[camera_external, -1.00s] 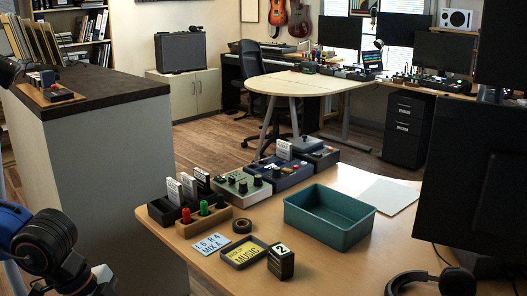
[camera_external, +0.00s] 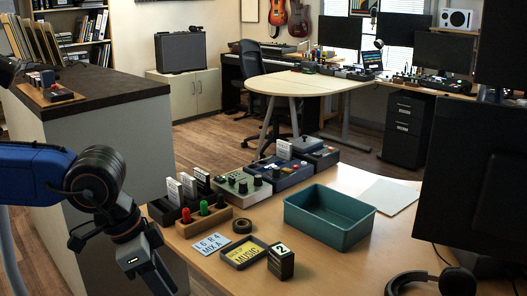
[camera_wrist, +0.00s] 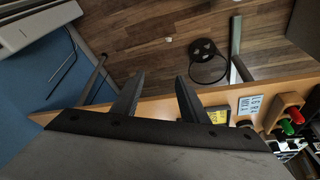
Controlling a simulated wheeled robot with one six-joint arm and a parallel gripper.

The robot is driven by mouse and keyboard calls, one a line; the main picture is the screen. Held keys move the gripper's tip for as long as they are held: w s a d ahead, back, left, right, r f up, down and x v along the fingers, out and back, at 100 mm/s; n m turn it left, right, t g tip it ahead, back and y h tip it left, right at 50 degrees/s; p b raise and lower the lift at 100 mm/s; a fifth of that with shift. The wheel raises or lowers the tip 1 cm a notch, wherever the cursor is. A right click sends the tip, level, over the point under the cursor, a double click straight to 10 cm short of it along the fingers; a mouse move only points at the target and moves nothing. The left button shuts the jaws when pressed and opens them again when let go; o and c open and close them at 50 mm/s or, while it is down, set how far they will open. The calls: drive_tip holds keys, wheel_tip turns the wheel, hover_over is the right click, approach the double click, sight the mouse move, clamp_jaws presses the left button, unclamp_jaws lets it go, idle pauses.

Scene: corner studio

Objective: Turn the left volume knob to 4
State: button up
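A pale green control box (camera_external: 229,193) with dark knobs stands near the back left of the front table. A dark knob (camera_external: 243,187) shows on its top; its markings are too small to read. A blue box (camera_external: 284,182) with dark knobs stands to its right. I cannot tell which knob is the left volume knob. A card (camera_external: 211,244) reads "L6 R4 MIXA"; it also shows in the wrist view (camera_wrist: 249,104). My gripper (camera_wrist: 157,98) is open and empty, fingers apart. In the external view it is at the table's left front edge, away from the boxes.
A wooden holder (camera_external: 207,221) with red and green pieces and a black rack (camera_external: 162,212) of cards stand left of the boxes. A tape roll (camera_external: 242,226), yellow sign (camera_external: 243,254), number block (camera_external: 281,262) and teal bin (camera_external: 330,217) occupy the table.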

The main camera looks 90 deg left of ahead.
drive_tip(key=w+a+r+n+g, duration=0.1)
drive_tip(key=w+a+r+n, duration=0.4)
drive_tip(key=w+a+r, duration=0.55)
wheel_tip(320, 180, up, 4)
drive_tip(key=n+g, duration=0.3)
drive_tip(key=n, duration=0.8)
hover_over(243, 183)
drive_tip(key=shift+h, duration=0.3)
wheel_tip(243, 183, down, 17)
drive_tip(key=shift+f, duration=0.2)
clamp_jaws()
